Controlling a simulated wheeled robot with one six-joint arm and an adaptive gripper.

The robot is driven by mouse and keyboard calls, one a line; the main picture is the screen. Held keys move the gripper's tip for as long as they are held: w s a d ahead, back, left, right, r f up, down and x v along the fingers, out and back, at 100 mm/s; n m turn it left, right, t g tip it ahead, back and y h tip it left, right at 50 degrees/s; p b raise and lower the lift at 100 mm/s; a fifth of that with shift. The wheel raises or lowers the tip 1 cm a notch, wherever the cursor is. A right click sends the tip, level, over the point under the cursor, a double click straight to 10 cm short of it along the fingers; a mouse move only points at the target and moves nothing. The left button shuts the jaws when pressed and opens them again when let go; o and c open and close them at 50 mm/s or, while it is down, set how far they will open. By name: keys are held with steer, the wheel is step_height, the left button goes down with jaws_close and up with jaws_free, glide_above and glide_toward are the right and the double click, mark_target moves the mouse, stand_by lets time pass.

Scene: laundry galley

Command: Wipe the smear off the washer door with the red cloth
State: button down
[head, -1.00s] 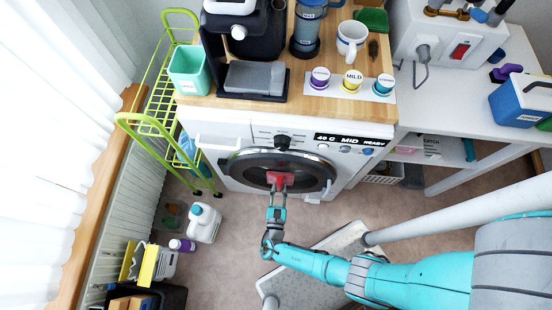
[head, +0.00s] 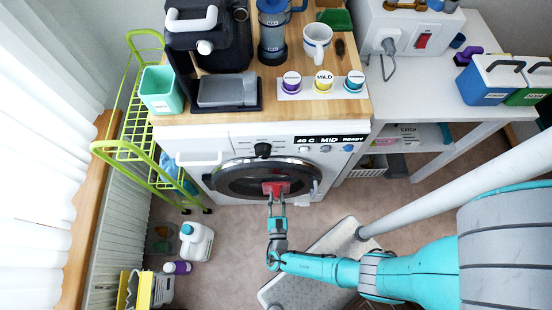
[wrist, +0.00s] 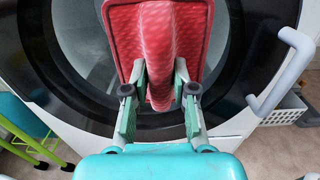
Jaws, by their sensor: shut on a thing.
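The washer (head: 338,157) stands under the wooden counter, and its round dark-rimmed door (head: 228,180) faces me, shut. My gripper (head: 276,199) is in front of the lower part of the door. It is shut on the red cloth (head: 277,187), which also shows in the wrist view (wrist: 125,28). The cloth is spread flat with a raised fold pinched between the two fingers (wrist: 159,95). It lies over the lower door glass and rim; I cannot tell whether it touches. No smear is visible; the cloth and gripper hide part of the door.
A pale door handle (wrist: 283,75) sticks out right of the cloth. A green wire cart (head: 120,150) stands left of the washer. The counter holds a coffee machine (head: 207,42) and a mug (head: 316,42).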

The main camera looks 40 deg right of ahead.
mark_target(267, 191)
steer(key=shift+v, duration=2.45)
steer(key=shift+v, duration=1.5)
steer(key=shift+x, duration=3.5)
steer(key=shift+x, duration=1)
steer(key=shift+a, duration=0.1)
steer(key=shift+w+a, duration=0.5)
steer(key=shift+a, duration=0.25)
steer(key=shift+w+a, duration=0.45)
steer(key=shift+a, duration=0.25)
steer(key=shift+w+a, duration=0.75)
steer(key=shift+a, duration=0.2)
steer(key=shift+w+a, duration=0.75)
steer(key=shift+a, duration=0.25)
steer(key=shift+w+a, duration=0.75)
steer(key=shift+a, duration=0.2)
